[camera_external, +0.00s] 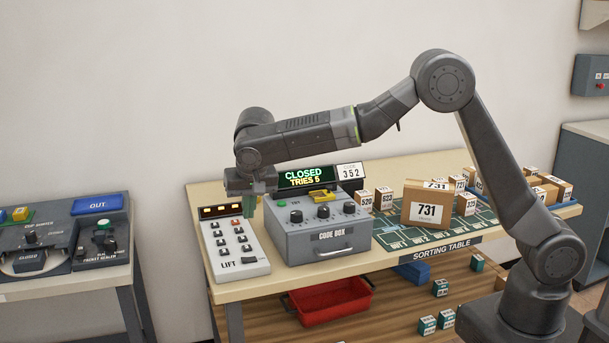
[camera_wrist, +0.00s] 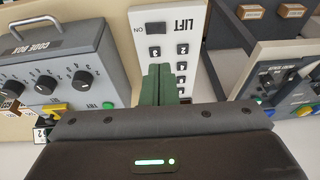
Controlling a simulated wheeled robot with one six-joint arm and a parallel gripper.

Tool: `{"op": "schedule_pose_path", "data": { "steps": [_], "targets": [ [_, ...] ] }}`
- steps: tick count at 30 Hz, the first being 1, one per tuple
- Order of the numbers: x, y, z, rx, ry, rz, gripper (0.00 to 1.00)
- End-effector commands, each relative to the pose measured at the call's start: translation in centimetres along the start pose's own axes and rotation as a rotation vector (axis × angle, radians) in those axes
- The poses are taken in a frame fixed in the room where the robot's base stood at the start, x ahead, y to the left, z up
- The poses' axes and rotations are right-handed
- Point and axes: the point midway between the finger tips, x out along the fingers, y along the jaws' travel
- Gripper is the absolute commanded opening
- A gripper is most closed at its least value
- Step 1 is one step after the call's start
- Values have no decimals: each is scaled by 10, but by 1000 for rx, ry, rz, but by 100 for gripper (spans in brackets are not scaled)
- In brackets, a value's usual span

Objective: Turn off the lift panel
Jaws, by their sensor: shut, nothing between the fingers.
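The lift panel (camera_external: 236,252) is a white sloped box marked LIFT on the left end of the table, with rows of dark buttons. Its top display (camera_external: 220,211) shows lit orange marks. A dark rocker switch (camera_external: 249,261) sits beside the LIFT label; in the wrist view the switch (camera_wrist: 155,28) appears upside down with ON printed beside it. My gripper (camera_external: 249,212) is shut and empty, pointing down over the upper part of the panel. In the wrist view its fingertips (camera_wrist: 161,70) hide some of the buttons. I cannot tell whether they touch the panel.
The grey code box (camera_external: 325,240) stands close to the right of the panel, with knobs and a screen reading CLOSED, TRIES 5. Parcels (camera_external: 428,206) stand farther right on the sorting table. A red tray (camera_external: 331,302) sits below. Another control desk (camera_external: 62,262) stands left, across a gap.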

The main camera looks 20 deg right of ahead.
Motion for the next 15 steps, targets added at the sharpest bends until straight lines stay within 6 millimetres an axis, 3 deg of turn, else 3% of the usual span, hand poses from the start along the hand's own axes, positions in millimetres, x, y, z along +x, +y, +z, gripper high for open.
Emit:
{"op": "schedule_pose_path", "data": {
  "steps": [15],
  "targets": [
    [101, 0, 4, -2, -2, 4, 0]
  ]
}}
